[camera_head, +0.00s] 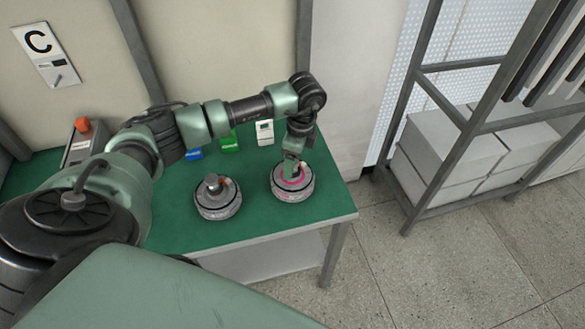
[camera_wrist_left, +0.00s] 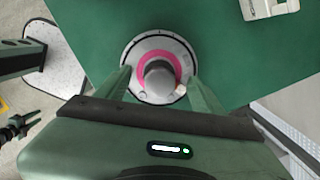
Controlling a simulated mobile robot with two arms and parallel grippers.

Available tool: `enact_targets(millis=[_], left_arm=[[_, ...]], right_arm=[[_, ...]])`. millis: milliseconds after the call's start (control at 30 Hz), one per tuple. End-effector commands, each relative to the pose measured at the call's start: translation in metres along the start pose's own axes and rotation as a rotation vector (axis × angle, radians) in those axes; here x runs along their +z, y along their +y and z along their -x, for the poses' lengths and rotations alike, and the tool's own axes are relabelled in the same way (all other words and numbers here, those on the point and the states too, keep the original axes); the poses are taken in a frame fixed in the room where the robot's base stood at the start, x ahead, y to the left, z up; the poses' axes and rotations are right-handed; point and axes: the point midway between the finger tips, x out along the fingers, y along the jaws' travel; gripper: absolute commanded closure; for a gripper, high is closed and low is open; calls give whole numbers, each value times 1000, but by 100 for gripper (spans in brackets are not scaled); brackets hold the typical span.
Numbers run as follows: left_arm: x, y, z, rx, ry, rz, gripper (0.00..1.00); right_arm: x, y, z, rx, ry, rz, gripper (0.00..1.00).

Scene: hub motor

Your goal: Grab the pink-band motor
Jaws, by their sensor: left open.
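The pink-band motor (camera_head: 293,187) is a round grey hub with a pink ring, standing at the right end of the green table in the head view. In the left wrist view the pink-band motor (camera_wrist_left: 160,52) shows its grey centre knob inside the pink ring. My left gripper (camera_head: 290,170) is directly above it, pointing down. In the left wrist view the fingers of my left gripper (camera_wrist_left: 160,86) are apart, one on each side of the motor's near part. Whether they touch it I cannot tell.
A second grey motor (camera_head: 217,198) without a visible pink band stands left on the green table (camera_head: 255,221). Blue, green and white small items stand along the back. A metal shelf (camera_head: 440,160) with white boxes is on the right, beyond open floor.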

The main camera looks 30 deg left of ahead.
Motion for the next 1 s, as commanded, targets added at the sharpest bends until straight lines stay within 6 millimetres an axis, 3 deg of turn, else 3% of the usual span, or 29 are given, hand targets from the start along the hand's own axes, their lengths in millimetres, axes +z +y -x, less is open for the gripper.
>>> enact_targets(millis=[133,367,600,633,1000], left_arm=[[0,1,-14,1,-1,-2,32],[0,0,-16,-1,1,-3,32],[0,0,-15,-1,1,-3,96],[0,0,-15,0,1,-2,100],[0,-2,-11,-6,4,-1,100]], right_arm=[[-1,0,4,0,1,0,64],[-1,0,4,0,1,0,64],[-1,0,4,0,1,0,64],[-1,0,4,0,1,0,64],[-1,0,4,0,1,0,64]])
